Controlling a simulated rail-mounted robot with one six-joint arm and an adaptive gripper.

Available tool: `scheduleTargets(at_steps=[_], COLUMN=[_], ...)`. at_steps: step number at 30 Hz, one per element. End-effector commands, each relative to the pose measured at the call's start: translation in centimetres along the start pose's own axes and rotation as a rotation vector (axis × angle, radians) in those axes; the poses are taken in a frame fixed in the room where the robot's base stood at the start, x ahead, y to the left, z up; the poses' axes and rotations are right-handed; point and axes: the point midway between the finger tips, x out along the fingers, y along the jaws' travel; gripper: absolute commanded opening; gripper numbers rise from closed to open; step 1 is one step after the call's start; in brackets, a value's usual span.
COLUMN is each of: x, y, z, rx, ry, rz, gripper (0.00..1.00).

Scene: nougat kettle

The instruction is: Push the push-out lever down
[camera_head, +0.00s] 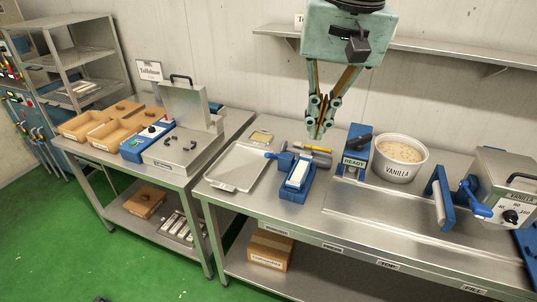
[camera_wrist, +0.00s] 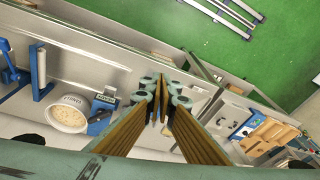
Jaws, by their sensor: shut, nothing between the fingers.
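A blue device (camera_head: 293,188) with a white rectangular insert stands on the right-hand table. A short lever with a blue ball knob (camera_head: 270,155) sticks out to its left; it looks like the push-out lever, though no label confirms this. It appears roughly level, not pressed down. My gripper (camera_head: 318,134) points down, shut and empty, above and slightly right of the blue device, apart from it. In the wrist view my gripper (camera_wrist: 165,100) has its fingertips close together, and the fingers hide much of the table beneath them.
A blue READY block (camera_head: 354,165) and a VANILLA tub (camera_head: 398,155) stand to the right. A metal tray (camera_head: 236,167) lies left. A kettle unit (camera_head: 505,185) stands far right. A shelf (camera_head: 430,48) runs behind.

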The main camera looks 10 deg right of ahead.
Motion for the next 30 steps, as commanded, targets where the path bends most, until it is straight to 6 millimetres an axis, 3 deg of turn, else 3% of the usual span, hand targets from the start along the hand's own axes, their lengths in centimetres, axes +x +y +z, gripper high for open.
scheduleTargets(at_steps=[30], x=[5.1], y=[-4.0], z=[-12.0], rx=[0.209], ry=[-0.076], rz=[0.016], gripper=[0.0])
